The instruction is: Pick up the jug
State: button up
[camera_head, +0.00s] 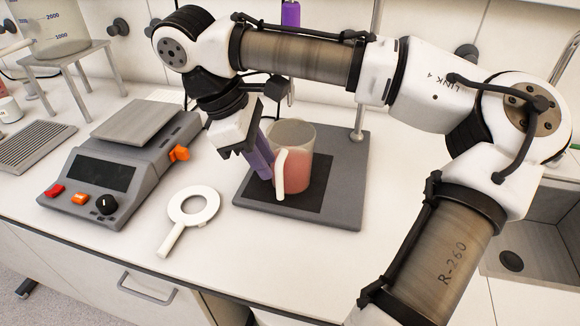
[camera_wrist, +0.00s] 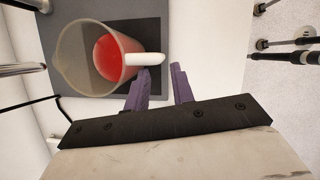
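The jug (camera_head: 300,145) is a translucent cup with red liquid and a white handle (camera_head: 281,173). It stands upright on the dark mat of a grey stand base (camera_head: 342,185). In the wrist view, the jug (camera_wrist: 80,60) is at the upper left, with its handle (camera_wrist: 143,58) pointing right. My gripper (camera_head: 266,165) is at the handle side of the jug, with purple fingers. In the wrist view, the fingers of my gripper (camera_wrist: 160,72) are apart, with the handle's end just beyond their tips. I cannot tell whether a finger touches the handle.
A grey scale (camera_head: 122,155) with an orange lever stands at left. A white ring with a handle (camera_head: 173,233) lies in front of the stand. A metal post (camera_head: 358,118) rises from the base behind the jug. A sink (camera_head: 535,225) is at right.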

aim_at(276, 178)
jog(key=x, duration=0.5)
jog(key=shift+f, duration=0.2)
jog(key=shift+c, duration=0.4)
grip_shut()
